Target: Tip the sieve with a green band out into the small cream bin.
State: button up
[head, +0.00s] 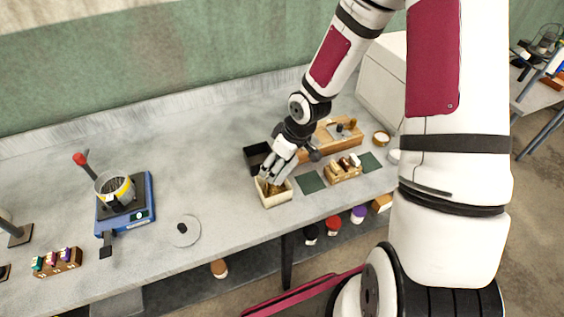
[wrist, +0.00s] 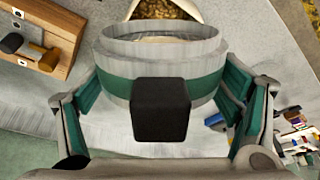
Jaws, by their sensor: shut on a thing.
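The sieve with a green band (wrist: 120,92) fills the middle of the wrist view, with a black block-shaped handle facing the camera. My gripper (wrist: 160,78) is shut on it, one finger on each side. Its rim points toward the top of the picture, and a little of its pale inside shows; I cannot tell whether anything is left in it. The small cream bin (head: 277,200) stands on the bench in the head view, with my gripper (head: 272,180) right over it. Brown grain (wrist: 180,8) shows in the bin beyond the sieve. The sieve is mostly hidden in the head view.
A black bin (head: 257,155) stands just behind the cream bin. Green mats (head: 312,182), a small wooden rack (head: 343,170) and a wooden block (head: 318,142) lie to the right. A blue device (head: 140,215) carrying a yellow-banded vessel (head: 116,188) and a round lid (head: 185,231) are left.

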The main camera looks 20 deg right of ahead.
jog(key=w+g+h+b, duration=0.1)
jog(key=b, duration=0.1)
jog(key=a+g+h+b, duration=0.1)
jog(key=g+b, duration=0.1)
jog(key=w+g+h+b, duration=0.1)
jog(key=g+b, duration=0.1)
jog(key=b, duration=0.1)
jog(key=shift+w+a+r, duration=0.15)
jog(key=shift+w+a, duration=0.15)
dwell(0.6)
dwell(0.7)
notch_tip(320, 180, up, 6)
jog(key=t+y+p, duration=0.1)
jog(key=t+p, duration=0.2)
jog(key=p, duration=0.1)
jog(key=t+y+p, duration=0.2)
jog(key=p, duration=0.1)
jog(key=shift+t+y+p, duration=0.3)
jog(key=shift+t+p, duration=0.1)
dwell(0.3)
